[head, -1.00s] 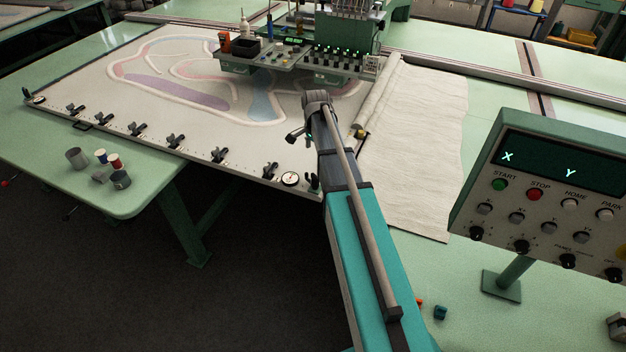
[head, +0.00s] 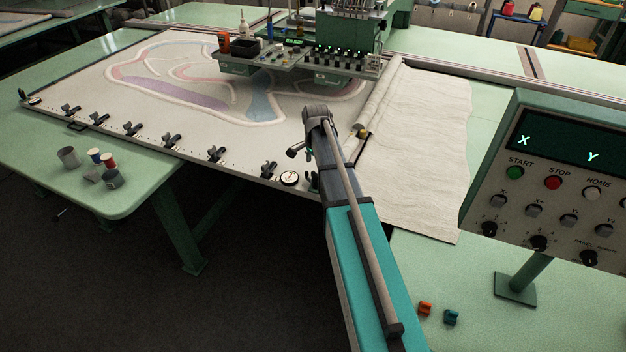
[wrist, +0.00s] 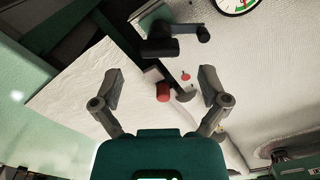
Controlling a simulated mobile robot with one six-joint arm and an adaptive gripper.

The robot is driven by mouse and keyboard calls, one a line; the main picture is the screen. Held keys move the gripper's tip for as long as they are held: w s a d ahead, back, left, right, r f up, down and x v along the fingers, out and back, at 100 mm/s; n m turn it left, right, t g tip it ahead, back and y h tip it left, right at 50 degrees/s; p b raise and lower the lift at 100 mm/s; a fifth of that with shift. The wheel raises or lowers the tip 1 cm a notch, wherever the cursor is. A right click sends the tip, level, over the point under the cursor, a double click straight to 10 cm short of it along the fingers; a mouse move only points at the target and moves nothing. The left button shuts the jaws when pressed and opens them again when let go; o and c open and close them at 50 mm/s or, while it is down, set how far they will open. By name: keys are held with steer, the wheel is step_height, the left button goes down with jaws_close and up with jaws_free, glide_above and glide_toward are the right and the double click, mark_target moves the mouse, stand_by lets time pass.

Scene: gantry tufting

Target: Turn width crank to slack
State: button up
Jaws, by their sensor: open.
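My gripper (wrist: 160,80) is open and empty in the wrist view, its two fingers spread wide. A small red cylinder (wrist: 163,92) shows between and beyond the fingers, beside a grey round part (wrist: 186,96); contact is not visible. A black crank-like part (wrist: 160,46) with a short arm and knob lies past the fingertips, near a round dial (wrist: 237,5) with green and red marks. I cannot tell for sure which is the width crank. In the head view the dial (head: 289,178) sits at the frame's near corner; my arm hides much of the area to its right.
The cloth frame (head: 130,98) has several black clamps along its near edge. A loose cloth (head: 425,150) lies right of my arm. A control panel (head: 560,165) stands at the right. Cups and spools sit on the left table (head: 130,190). Orange (head: 425,308) and teal (head: 451,317) pieces lie at front right.

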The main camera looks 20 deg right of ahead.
mark_target(316, 174)
steer(key=shift+f+b, duration=1.65)
steer(key=shift+f, duration=0.3)
steer(key=shift+c, duration=0.2)
